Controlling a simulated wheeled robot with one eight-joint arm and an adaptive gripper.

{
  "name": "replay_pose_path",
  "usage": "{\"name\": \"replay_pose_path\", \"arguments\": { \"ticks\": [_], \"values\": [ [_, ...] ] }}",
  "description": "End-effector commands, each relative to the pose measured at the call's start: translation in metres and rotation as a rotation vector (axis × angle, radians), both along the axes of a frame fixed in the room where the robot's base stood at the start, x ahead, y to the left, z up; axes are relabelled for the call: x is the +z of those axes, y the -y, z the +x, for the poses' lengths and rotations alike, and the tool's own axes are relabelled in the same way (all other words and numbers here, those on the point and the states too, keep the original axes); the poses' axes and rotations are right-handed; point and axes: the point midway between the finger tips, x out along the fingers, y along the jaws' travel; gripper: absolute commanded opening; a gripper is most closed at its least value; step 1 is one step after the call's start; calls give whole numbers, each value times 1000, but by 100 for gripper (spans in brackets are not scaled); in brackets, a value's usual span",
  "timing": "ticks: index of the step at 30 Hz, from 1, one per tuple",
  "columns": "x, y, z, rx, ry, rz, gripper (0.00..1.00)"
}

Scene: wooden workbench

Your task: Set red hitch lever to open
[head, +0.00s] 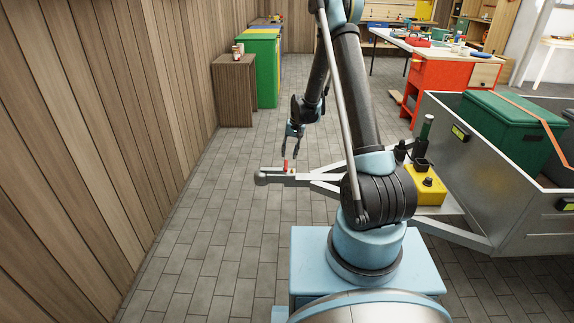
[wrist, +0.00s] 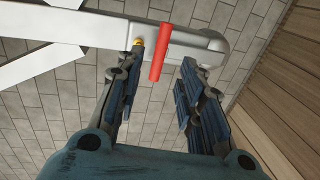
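The red hitch lever (head: 285,165) stands up from the trailer's hitch coupler (head: 268,176) at the end of the drawbar. In the wrist view the red lever (wrist: 160,52) lies between my gripper's two fingers, with a gap on each side. My gripper (head: 293,143) is just above the lever in the head view. In the wrist view my gripper (wrist: 161,75) is open and its fingers are apart. The coupler also shows in the wrist view (wrist: 205,42), behind the lever. I cannot tell how far the lever tip reaches between the fingers.
The grey trailer (head: 470,205) stands at the right with a green box (head: 505,125) in it. A yellow block (head: 428,192) sits on the drawbar. A wooden wall (head: 75,130) runs along the left. The paved floor around the coupler (head: 225,215) is clear.

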Motion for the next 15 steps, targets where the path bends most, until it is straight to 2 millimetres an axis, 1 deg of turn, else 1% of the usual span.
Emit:
{"name": "replay_pose_path", "arguments": {
  "ticks": [1,3,9,15],
  "values": [
    [-8,-2,0,1,0,0,35],
    [-18,-4,0,0,0,0,35],
    [-44,-9,0,1,0,0,35],
    [-61,-12,0,0,0,0,35]
  ]
}}
